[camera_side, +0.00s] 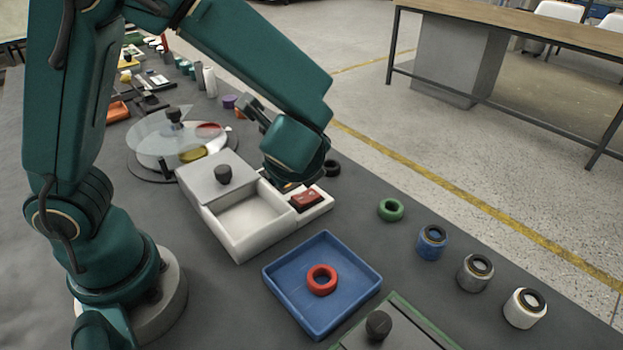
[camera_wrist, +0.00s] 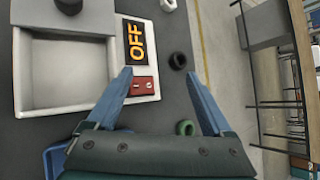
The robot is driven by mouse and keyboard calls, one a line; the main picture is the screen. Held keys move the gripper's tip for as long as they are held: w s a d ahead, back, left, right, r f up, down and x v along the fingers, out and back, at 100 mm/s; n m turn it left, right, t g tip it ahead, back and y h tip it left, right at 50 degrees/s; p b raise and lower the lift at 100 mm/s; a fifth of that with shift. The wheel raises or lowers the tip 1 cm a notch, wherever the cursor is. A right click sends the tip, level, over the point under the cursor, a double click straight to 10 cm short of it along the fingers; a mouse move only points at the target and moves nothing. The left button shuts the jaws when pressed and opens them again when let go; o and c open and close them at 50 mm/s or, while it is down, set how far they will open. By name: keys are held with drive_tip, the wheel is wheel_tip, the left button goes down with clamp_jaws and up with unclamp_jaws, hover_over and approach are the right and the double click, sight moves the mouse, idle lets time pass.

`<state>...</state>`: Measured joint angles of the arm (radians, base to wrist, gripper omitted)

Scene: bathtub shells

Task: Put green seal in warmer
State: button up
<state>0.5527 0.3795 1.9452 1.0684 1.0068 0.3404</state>
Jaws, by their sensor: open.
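The green seal (camera_side: 390,209) is a ring lying flat on the dark table, right of the warmer; it also shows in the wrist view (camera_wrist: 186,128), low between my fingers. The warmer (camera_side: 243,245) is a white box with its grey lid (camera_side: 216,177) slid toward the back, baring an empty compartment. Its display (camera_wrist: 136,42) reads OFF, beside a red rocker switch (camera_wrist: 143,87). My gripper (camera_wrist: 158,77) is open and empty, over the switch end of the warmer. In the side view its fingers are mostly hidden behind my wrist.
A blue tray (camera_side: 322,325) holding a red ring (camera_side: 321,280) sits in front of the warmer. A black ring (camera_side: 332,168) lies behind the green seal. Blue (camera_side: 432,243), grey (camera_side: 475,273) and white (camera_side: 525,308) cylinders with ring tops stand at right. A round clear-lidded dish (camera_side: 165,140) is behind.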

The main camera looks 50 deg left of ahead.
drive_tip(key=s+r+n+h, duration=0.3)
drive_tip(key=s+n, duration=0.3)
drive_tip(key=n, duration=0.2)
drive_tip(key=s+d+r+n+g+h, duration=0.1)
drive_tip(key=s+r+n+h, duration=0.1)
drive_tip(key=s+n, duration=0.5)
drive_tip(key=shift+s+r+n+h, duration=0.2)
drive_tip(key=shift+r+n+h, duration=0.2)
drive_tip(key=shift+n+h, duration=0.55)
drive_tip(key=shift+o, duration=0.5)
drive_tip(key=shift+s+d+r+n+h, duration=0.1)
drive_tip(key=shift+d+r+n+h, duration=0.1)
drive_tip(key=shift+d+n, duration=0.15)
drive_tip(key=shift+s+d+r+n+h, duration=0.1)
drive_tip(key=shift+d+n+h, duration=0.05)
drive_tip(key=shift+d+n, duration=0.15)
